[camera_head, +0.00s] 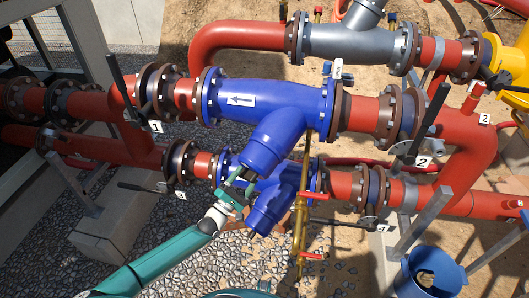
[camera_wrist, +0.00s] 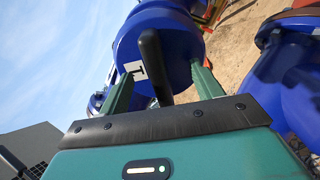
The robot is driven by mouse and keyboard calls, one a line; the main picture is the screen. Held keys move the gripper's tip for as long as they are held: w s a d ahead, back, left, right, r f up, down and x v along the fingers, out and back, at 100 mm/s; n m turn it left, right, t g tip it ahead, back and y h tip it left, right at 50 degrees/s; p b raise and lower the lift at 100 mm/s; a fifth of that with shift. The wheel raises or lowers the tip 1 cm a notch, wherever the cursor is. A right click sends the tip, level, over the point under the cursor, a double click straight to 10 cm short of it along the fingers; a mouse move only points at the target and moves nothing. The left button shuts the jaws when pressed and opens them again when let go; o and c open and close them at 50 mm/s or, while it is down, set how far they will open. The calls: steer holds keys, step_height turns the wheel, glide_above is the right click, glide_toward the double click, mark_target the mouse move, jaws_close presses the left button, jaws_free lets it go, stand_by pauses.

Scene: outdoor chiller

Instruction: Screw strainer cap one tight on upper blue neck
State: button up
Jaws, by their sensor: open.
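The upper blue strainer body (camera_head: 265,100) has a blue neck (camera_head: 272,140) slanting down and left. Strainer cap one (camera_wrist: 180,45) is a blue round cap with a black bar handle (camera_wrist: 152,62) and a white label reading 1 (camera_wrist: 134,70). In the wrist view it covers the neck's end, which is hidden; I cannot tell how tightly it sits. My gripper (camera_head: 236,188) is at the lower end of the upper neck. In the wrist view its green fingers (camera_wrist: 164,80) are apart, one on each side of the handle, with a gap to it.
The lower blue strainer neck (camera_head: 268,208) is just below and right of my gripper. A brass vertical pipe with red levers (camera_head: 302,205) stands to the right. A blue bucket (camera_head: 430,272) is at the lower right. Gravel at the lower left is open.

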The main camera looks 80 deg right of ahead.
steer(key=v, duration=1.2)
stand_by(0.3)
steer(key=v, duration=1.3)
steer(key=shift+w+a, duration=0.25)
steer(key=shift+a, duration=0.05)
